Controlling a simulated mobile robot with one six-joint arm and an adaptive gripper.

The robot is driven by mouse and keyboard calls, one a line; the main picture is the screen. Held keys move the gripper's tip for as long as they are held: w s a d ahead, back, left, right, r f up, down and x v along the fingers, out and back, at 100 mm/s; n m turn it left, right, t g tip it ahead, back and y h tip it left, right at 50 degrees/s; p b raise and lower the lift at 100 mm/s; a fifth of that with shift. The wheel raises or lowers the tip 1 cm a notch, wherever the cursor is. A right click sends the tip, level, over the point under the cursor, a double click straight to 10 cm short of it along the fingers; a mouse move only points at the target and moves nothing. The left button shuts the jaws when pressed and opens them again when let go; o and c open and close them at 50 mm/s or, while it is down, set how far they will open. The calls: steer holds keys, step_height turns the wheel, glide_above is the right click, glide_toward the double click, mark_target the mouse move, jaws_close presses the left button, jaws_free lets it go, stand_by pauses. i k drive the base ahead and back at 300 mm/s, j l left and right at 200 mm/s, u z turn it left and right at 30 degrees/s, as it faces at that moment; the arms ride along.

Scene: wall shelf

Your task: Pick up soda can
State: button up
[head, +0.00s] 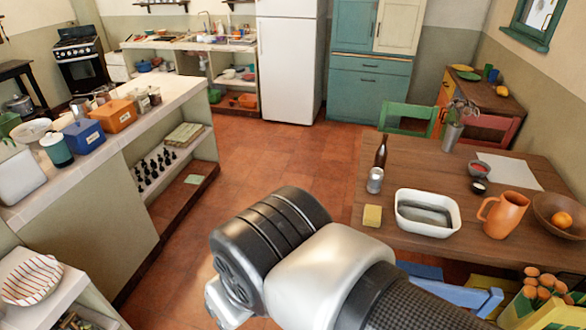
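A silver can (375,180), which looks like the soda can, stands upright on the wooden table (385,245) near its left edge. A dark brown bottle (381,152) stands close behind it. My arm reaches in from the bottom of the head view, in front of the table's left part and the floor. Its wrist is left of the can and nearer the camera. My gripper's fingers do not show. Nothing covers the can.
On the table are a yellow sponge (372,216), a white dish (427,213), an orange jug (504,214), a small bowl (480,170) and a wooden bowl (557,208). A shelved counter (115,185) stands left. Red floor (280,155) lies clear between counter and table.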

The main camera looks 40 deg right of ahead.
mark_target(376, 175)
steer(key=i+z, duration=0.45)
steer(key=i+j+z, duration=0.15)
steer(key=i+z, duration=0.3)
steer(key=i, duration=0.15)
steer(key=i+j+z, duration=0.3)
steer(key=i+z, duration=0.15)
steer(key=i+l+z, duration=0.2)
steer(key=z, duration=0.3)
steer(key=i+z, duration=0.7)
steer(key=z, duration=0.25)
steer(key=i+j+z, duration=0.2)
steer(key=z, duration=0.3)
steer(key=i+j+z, duration=0.3)
steer(key=z, duration=0.2)
steer(key=i+j, duration=0.05)
